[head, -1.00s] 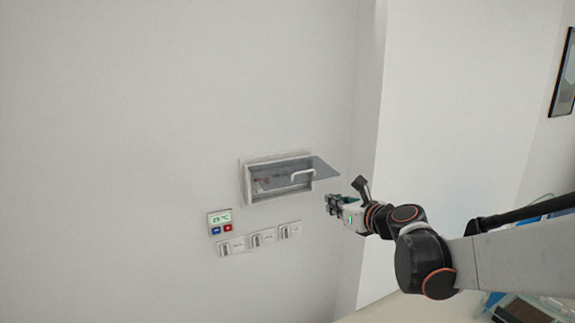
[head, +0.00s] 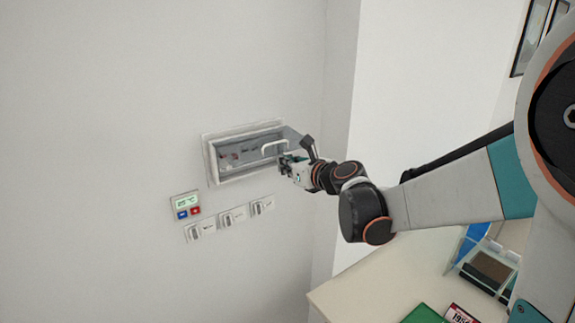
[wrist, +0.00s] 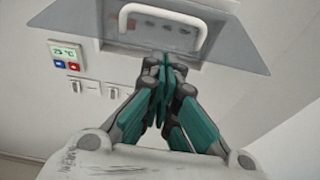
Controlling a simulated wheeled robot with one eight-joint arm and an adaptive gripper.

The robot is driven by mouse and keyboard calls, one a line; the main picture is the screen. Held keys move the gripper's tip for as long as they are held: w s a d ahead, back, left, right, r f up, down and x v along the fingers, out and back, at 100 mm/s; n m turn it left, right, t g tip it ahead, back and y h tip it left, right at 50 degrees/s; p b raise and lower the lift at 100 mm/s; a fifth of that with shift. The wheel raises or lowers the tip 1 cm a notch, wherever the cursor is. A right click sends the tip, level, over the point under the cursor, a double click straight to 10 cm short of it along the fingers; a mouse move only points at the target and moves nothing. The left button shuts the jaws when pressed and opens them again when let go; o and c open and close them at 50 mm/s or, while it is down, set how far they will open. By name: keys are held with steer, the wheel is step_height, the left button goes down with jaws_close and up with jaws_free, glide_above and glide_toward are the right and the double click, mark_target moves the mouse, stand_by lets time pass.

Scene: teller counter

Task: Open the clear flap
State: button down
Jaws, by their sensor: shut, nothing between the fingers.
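The clear flap (head: 291,138) belongs to a recessed wall box (head: 213,165) and carries a white handle (head: 274,147). The flap stands out from the box at an angle, partly open. In the wrist view, the flap (wrist: 235,50) spreads across the top, with the white handle (wrist: 203,30) arching above my fingertips. My gripper (head: 283,162) is shut and empty at the right end of the box, close to the flap's lower edge. In the wrist view, the fingertips of my gripper (wrist: 161,58) overlap that edge; I cannot tell whether they touch it.
A thermostat panel (head: 186,206) with a green display and blue and red buttons is below the box. Several wall switches (head: 233,217) sit beside it. A wall corner is right of my gripper. A counter (head: 370,290) with a few items is at lower right.

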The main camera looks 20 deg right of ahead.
step_height(320, 180, up, 2)
steer(key=shift+r+p, duration=0.1)
steer(key=shift+p, duration=0.3)
steer(key=shift+r, duration=0.1)
step_height(320, 180, up, 7)
steer(key=w+p, duration=0.1)
steer(key=p, duration=0.1)
steer(key=shift+a, duration=0.2)
